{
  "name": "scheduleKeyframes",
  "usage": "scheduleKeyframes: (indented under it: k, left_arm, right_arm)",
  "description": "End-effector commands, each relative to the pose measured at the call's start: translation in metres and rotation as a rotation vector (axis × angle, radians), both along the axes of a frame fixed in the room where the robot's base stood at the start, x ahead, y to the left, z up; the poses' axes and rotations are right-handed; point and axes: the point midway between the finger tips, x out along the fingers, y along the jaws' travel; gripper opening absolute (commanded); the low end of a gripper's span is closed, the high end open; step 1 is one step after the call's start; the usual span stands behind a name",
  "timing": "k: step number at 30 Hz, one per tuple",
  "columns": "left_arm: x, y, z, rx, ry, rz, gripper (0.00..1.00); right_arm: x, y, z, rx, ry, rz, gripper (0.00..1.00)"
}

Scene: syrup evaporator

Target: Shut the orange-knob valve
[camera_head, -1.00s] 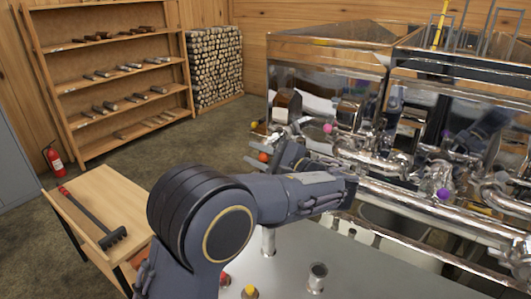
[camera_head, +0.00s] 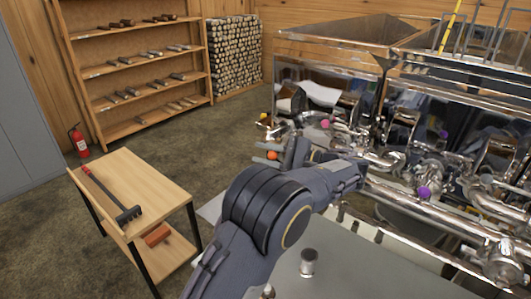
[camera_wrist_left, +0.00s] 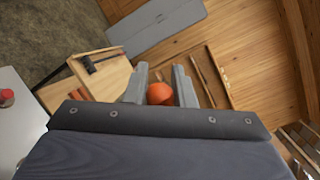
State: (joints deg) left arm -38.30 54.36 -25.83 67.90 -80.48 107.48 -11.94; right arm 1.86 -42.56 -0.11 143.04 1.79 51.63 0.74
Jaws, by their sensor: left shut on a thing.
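The orange knob (camera_head: 272,155) is at the left end of the evaporator's front pipework in the head view. In the left wrist view the orange knob (camera_wrist_left: 160,94) is a round orange ball between my two grey fingers. My left gripper (camera_head: 267,152) is shut on it, one finger on each side. The left gripper (camera_wrist_left: 160,87) also shows in the wrist view. The valve's stem and body are mostly hidden behind my fingers and wrist. My right gripper is in neither view.
The shiny evaporator (camera_head: 335,95) has pipes with a pink knob (camera_head: 325,124) and a purple knob (camera_head: 424,193) to the right of the gripper. A wooden side table (camera_head: 160,185) with a black-headed tool stands left. A grey worktop (camera_head: 345,265) lies in front.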

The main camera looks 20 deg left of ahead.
Motion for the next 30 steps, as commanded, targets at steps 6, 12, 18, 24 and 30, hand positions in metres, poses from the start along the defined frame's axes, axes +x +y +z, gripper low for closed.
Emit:
scheduleKeyframes:
  k: [6,12,18,24,30]
  left_arm:
    - [-0.001,-0.001,-0.001,0.001,0.004,0.002,0.27]
    - [0.000,0.000,-0.001,0.001,0.003,0.001,0.44]
    - [0.000,-0.001,-0.001,0.001,0.002,-0.001,0.44]
    - [0.000,-0.023,-0.003,0.001,0.000,-0.002,0.44]
    - [-0.001,-0.057,-0.003,0.001,0.001,-0.003,0.44]
  right_arm:
    - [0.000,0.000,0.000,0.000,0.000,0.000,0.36]
    - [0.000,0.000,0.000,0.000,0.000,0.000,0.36]
    - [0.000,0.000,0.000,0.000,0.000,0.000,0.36]
    - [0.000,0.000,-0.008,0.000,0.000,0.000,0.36]
    - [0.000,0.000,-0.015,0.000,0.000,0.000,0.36]
